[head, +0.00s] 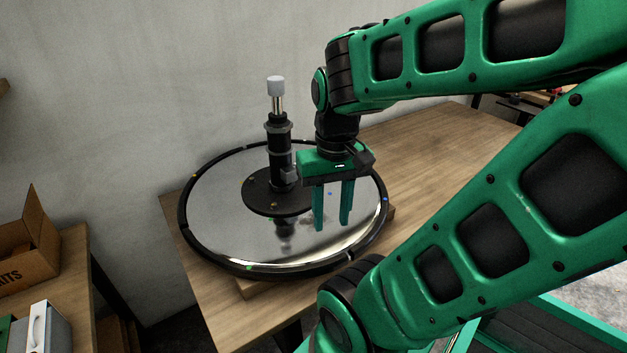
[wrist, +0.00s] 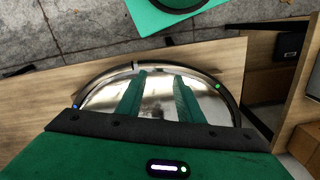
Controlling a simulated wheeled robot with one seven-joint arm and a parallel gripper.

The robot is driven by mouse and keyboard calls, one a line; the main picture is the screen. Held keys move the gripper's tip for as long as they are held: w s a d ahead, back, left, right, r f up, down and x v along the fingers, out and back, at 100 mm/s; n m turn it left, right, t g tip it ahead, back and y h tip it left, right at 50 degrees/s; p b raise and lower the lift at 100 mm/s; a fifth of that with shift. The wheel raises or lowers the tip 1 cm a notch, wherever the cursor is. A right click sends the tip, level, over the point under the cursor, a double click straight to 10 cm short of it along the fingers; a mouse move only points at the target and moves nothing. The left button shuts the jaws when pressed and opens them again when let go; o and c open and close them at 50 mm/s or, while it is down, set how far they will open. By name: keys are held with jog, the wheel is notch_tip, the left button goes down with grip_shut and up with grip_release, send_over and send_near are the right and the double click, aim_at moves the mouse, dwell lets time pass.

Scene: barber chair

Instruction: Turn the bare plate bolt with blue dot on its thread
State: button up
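The barber chair base is a round chrome disc (head: 215,225) with a black rim, lying on the wooden table. A black round plate (head: 258,206) sits at its centre around an upright black column (head: 279,150). Small coloured dots show on the plate, including a yellowish one (head: 274,204). A small blue dot (head: 330,194) shows between my fingers; I cannot tell whether it is the bolt or a reflection. Another blue dot (head: 386,200) is on the rim. My gripper (head: 332,224) is open and empty, pointing down over the disc, right of the plate. The wrist view shows its fingers (wrist: 160,76) apart.
A cardboard box (head: 30,245) stands on a side table at left. The wooden table top (head: 435,155) is clear at the back right. A wall is behind.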

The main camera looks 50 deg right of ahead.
jog(key=w+d+f+n, duration=0.2)
jog(key=w+d+n, duration=0.9)
jog(key=w+d, duration=0.95)
jog(key=f, duration=1)
jog(key=shift+w+a+f, duration=0.2)
jog(key=shift+w+f, duration=0.05)
